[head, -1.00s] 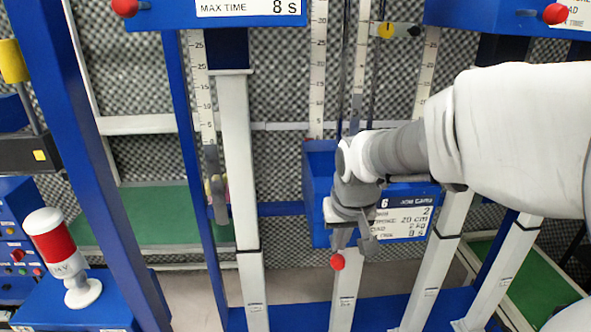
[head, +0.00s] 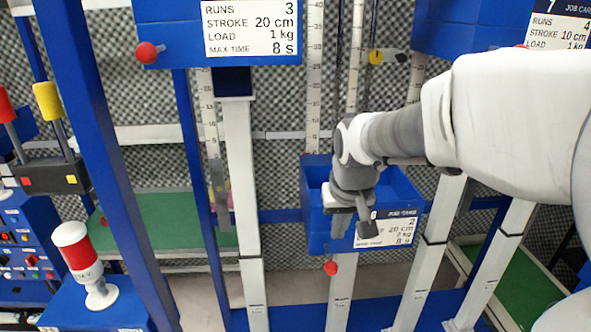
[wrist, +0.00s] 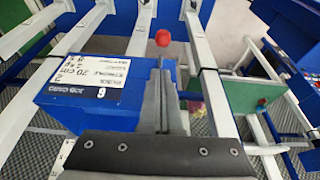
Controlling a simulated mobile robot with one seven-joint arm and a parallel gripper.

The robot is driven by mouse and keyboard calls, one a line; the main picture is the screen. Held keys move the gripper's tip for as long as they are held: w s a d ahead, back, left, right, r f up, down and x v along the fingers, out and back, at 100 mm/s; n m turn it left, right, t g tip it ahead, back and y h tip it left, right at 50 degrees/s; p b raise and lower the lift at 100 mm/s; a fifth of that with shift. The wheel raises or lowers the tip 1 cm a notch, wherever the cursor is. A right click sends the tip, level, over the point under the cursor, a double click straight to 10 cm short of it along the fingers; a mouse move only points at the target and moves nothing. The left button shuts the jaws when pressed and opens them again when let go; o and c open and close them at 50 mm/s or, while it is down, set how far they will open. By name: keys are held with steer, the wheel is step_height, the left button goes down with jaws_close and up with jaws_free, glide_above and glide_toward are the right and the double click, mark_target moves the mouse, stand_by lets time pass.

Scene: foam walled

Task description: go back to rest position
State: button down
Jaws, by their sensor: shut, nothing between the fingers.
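My gripper (head: 353,228) is shut and empty. In the head view it hangs in front of the blue box (head: 312,200) that carries a white job card, and hides part of that card. A red ball knob (head: 331,268) shows just below the fingertips. In the wrist view my gripper (wrist: 161,72) points at the red knob (wrist: 163,38), with the blue box (wrist: 120,118) and its card (wrist: 82,70) beside the fingers. I cannot tell whether the fingers touch the box.
Another blue box (head: 170,38) with a red knob (head: 147,53) is at upper left. White posts (head: 243,190) and blue posts (head: 95,150) stand around. A red-and-white lamp (head: 78,255) stands at lower left. Dark foam covers the back wall.

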steer(key=s+d+t+b, duration=0.1)
steer(key=s+b, duration=0.2)
steer(key=s, duration=1.5)
steer(key=shift+s+d+t+b, duration=0.2)
steer(key=shift+t+b, duration=0.2)
steer(key=shift+r, duration=0.1)
